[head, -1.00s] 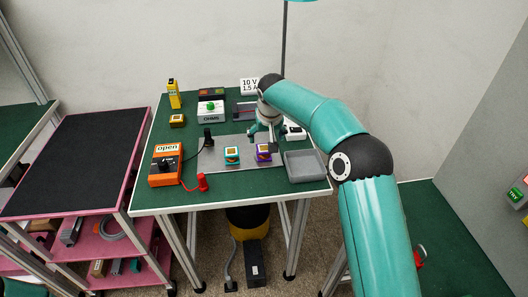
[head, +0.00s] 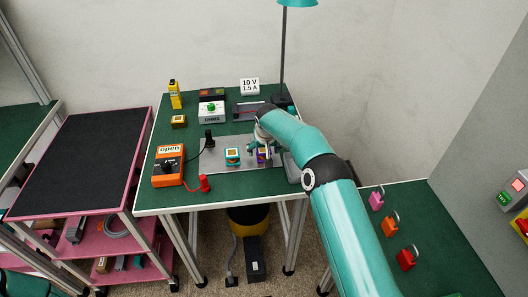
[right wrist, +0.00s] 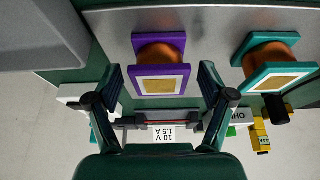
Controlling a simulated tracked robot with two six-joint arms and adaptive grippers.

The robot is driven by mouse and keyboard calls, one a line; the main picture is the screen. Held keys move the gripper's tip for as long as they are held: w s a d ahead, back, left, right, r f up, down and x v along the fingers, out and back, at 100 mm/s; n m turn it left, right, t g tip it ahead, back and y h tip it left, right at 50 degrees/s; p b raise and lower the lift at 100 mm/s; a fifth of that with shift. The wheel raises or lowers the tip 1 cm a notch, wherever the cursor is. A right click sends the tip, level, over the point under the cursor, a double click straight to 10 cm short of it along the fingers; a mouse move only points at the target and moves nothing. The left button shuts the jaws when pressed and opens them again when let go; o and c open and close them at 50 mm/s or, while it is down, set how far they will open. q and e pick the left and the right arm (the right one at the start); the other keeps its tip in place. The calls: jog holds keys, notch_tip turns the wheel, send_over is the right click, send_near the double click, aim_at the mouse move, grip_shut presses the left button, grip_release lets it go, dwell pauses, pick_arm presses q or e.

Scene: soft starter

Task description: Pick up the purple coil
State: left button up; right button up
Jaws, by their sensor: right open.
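The purple coil (head: 262,161) stands on a grey metal plate on the green table, partly hidden by my right gripper (head: 264,150) in the head view. In the right wrist view the purple coil (right wrist: 160,82) shows two purple square flanges, a copper winding and a yellow label. My right gripper (right wrist: 160,76) is open, with one finger on each side of the coil and visible gaps between. Whether the fingertips are level with the coil is hard to tell. My left gripper is not in view.
A teal coil (head: 232,157) stands close beside the purple one; it also shows in the right wrist view (right wrist: 272,62). A grey tray (head: 291,170) is partly behind my right arm. An orange meter (head: 168,166) and a red clip (head: 204,183) sit left.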

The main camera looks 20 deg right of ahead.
jog(key=c, duration=1.3)
jog(key=shift+c, duration=0.2)
